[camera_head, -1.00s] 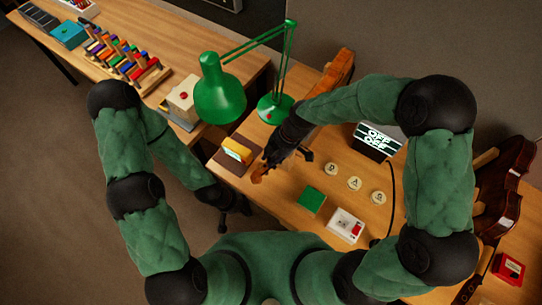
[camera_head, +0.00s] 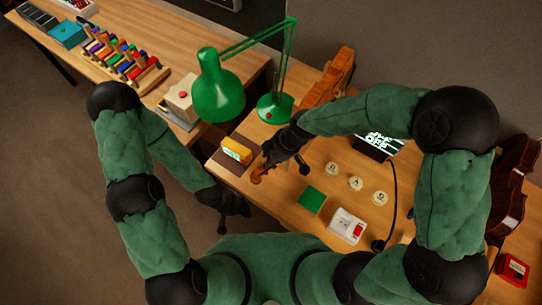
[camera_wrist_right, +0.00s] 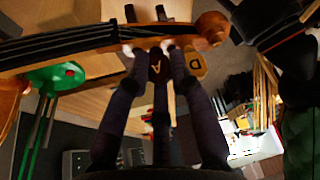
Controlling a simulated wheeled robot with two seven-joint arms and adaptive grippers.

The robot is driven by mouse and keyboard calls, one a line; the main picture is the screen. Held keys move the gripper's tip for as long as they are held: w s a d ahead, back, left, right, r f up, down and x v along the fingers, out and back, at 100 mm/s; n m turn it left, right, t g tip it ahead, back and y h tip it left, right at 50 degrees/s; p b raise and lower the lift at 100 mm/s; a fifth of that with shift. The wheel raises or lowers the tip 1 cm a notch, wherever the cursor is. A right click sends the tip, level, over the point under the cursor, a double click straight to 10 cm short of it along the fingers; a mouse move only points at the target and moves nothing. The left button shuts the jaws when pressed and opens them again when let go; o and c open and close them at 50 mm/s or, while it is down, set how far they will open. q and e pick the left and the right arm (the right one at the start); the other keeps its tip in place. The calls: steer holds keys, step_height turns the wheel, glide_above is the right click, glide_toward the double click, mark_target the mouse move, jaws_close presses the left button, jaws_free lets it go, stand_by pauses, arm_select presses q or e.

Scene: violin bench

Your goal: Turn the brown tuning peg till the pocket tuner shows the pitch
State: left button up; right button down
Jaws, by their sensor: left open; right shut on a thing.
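The violin's body (camera_head: 335,72) shows beyond my right forearm. Its scroll end (camera_head: 258,176) juts out by my right gripper (camera_head: 277,153). In the right wrist view the neck (camera_wrist_right: 75,40) runs across the top to the scroll (camera_wrist_right: 211,27). The right gripper (camera_wrist_right: 148,50) is shut on a peg below the pegbox; the peg is largely hidden. Lettered tags A (camera_wrist_right: 158,70) and D (camera_wrist_right: 194,63) show there. A small yellow box (camera_head: 236,150) with a pale marked face looks like the pocket tuner. My left gripper (camera_head: 235,204) is open and empty at the near bench edge.
A green lamp (camera_head: 219,88) stands left of the violin. A lit display (camera_head: 383,143) reading OFF is partly behind my right arm. Round lettered buttons (camera_head: 356,183), a green square (camera_head: 311,199) and a white switch box (camera_head: 346,226) lie on the bench. A second violin (camera_head: 512,185) is at right.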

steer(key=c, duration=1.1)
jaws_free()
steer(key=v, duration=1.2)
